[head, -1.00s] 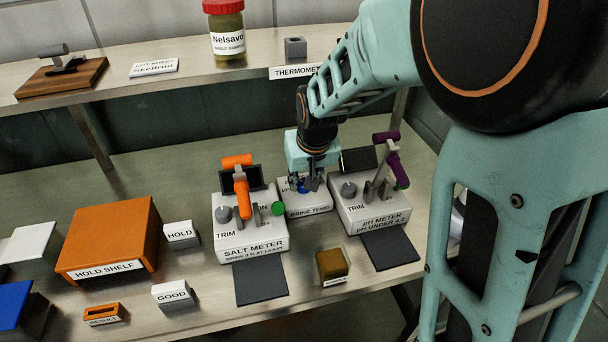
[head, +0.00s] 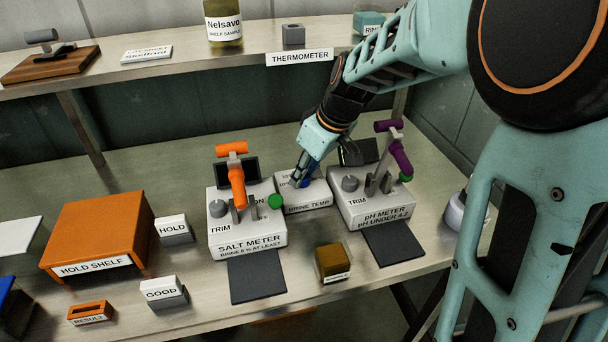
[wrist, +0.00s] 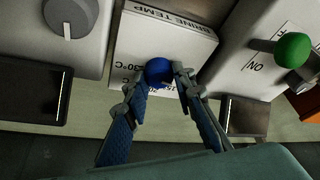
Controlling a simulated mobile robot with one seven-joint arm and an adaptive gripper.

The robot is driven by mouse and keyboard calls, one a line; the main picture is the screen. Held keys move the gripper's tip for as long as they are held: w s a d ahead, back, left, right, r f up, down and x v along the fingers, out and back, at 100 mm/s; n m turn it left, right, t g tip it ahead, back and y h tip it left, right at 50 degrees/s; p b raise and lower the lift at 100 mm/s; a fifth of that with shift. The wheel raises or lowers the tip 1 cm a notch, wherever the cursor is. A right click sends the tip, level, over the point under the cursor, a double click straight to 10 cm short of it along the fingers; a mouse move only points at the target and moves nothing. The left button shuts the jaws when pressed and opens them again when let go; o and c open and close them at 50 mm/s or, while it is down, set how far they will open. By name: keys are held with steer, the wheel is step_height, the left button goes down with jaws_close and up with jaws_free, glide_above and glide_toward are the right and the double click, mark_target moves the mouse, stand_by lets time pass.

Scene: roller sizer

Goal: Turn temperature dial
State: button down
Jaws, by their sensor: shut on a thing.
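The blue temperature dial (wrist: 158,71) is a round knob on the white BRINE TEMP box (head: 306,205), with degree marks printed beside it. The box stands between the salt meter and the pH meter. My gripper (head: 302,183) reaches down to it at a tilt from the upper right. In the wrist view, my gripper's fingers (wrist: 157,75) are at either side of the dial, shut on it. In the head view the fingers hide most of the dial; a bit of blue shows.
The SALT METER (head: 246,230) with its orange-handled lever stands close left. The PH METER (head: 375,208) with its purple-handled lever stands close right. A brown sample block (head: 333,262) lies in front. The shelf (head: 190,72) runs behind.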

stand_by(0.4)
steer(key=c, duration=1.6)
jaws_free()
steer(key=v, duration=1.2)
steer(key=shift+w, duration=0.1)
steer(key=shift+r, duration=0.1)
